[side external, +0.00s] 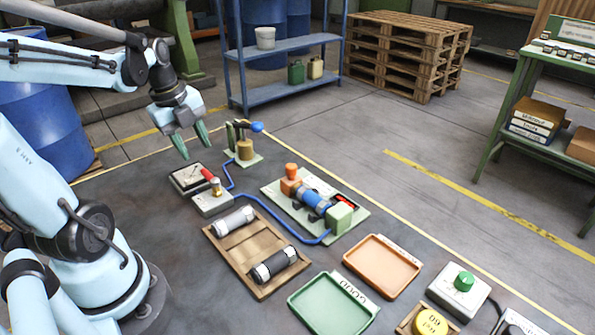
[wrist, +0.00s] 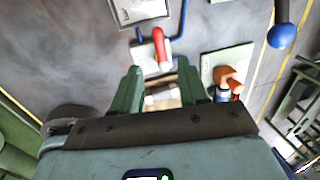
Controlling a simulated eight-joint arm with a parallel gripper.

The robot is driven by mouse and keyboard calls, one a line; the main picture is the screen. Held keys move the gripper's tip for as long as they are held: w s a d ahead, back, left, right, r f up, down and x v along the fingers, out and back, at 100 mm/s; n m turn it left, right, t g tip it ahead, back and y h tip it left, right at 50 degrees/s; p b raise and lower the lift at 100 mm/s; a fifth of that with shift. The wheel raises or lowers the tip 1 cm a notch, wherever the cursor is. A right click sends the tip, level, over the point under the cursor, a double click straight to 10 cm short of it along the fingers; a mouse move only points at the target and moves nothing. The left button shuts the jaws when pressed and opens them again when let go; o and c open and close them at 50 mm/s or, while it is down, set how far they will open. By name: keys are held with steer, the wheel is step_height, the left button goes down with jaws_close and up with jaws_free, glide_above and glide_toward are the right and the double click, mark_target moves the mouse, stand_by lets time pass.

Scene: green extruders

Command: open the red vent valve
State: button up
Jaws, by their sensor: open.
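The red vent valve (side external: 207,174) has a red lever handle and a brass body on a small light block (side external: 211,202). In the wrist view the red handle (wrist: 162,45) lies beyond the fingertips, roughly centred between them. My gripper (side external: 193,147) has green fingers spread apart with nothing between them. It hangs above and behind the valve, clear of it. In the wrist view my gripper (wrist: 160,78) shows both fingers open. The brass body is hard to make out in the wrist view.
A gauge box (side external: 187,178) sits beside the valve. A hand pump with a blue ball knob (side external: 257,127) stands behind right. A blue hose (side external: 275,214) runs to a fixture plate (side external: 330,190). A wooden tray (side external: 220,247) with two cylinders lies in front.

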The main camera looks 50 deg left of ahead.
mark_target(207, 173)
steer(key=shift+w+f, duration=0.25)
steer(key=shift+f, duration=0.95)
steer(key=shift+w+f, duration=0.25)
steer(key=shift+f, duration=1)
steer(key=shift+w+f, duration=0.25)
steer(key=shift+f, duration=0.95)
jaws_close()
